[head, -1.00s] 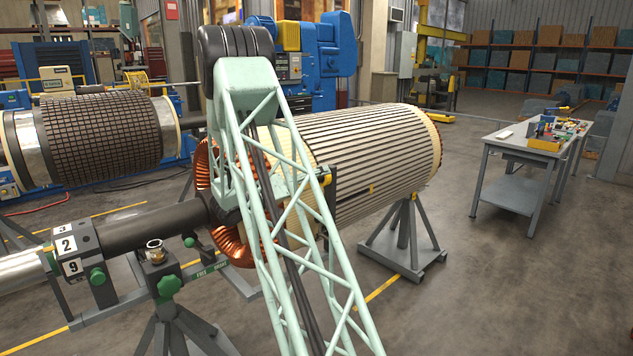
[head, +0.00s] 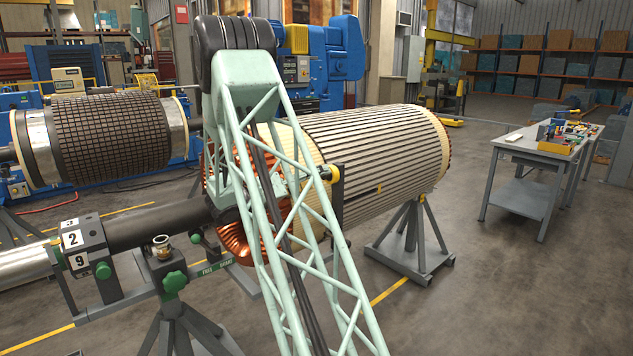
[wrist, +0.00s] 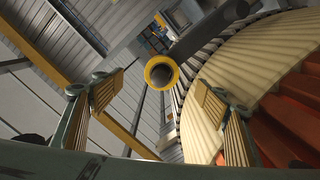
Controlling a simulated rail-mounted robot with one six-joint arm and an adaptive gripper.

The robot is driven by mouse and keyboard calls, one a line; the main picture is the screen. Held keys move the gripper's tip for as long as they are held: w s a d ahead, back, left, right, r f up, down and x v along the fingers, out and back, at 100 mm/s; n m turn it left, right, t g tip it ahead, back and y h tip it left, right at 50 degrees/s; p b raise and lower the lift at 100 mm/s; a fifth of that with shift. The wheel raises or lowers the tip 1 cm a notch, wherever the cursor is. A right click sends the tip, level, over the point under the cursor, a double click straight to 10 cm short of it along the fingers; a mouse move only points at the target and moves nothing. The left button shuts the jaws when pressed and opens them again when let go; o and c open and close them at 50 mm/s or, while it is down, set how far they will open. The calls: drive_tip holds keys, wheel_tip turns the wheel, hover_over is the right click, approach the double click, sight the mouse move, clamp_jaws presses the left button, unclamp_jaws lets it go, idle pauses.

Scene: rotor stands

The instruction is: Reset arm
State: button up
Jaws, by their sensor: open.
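My gripper (wrist: 160,84) shows in the wrist view with its two tan-padded fingers spread wide and nothing held between the pads. A dark cylinder with a yellow rim (wrist: 148,72) lies in line with the gap, beyond the fingertips. A striped rotor (wrist: 245,72) with copper windings (wrist: 292,128) fills the right side of that view, beside the right finger. In the head view the rotor (head: 385,150) lies level on its stand, its copper windings (head: 232,235) partly behind my lattice arm. I cannot make out my gripper in the head view.
A second, dark-gridded rotor (head: 105,140) stands at the left. A shaft support with number plates (head: 80,245) and green knobs stands in front. A grey workbench (head: 525,150) with small items is at the right. The floor between the rotor stand (head: 412,245) and workbench is clear.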

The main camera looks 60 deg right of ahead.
drive_tip(key=shift+b+v, duration=1.15)
drive_tip(key=shift+v, duration=0.55)
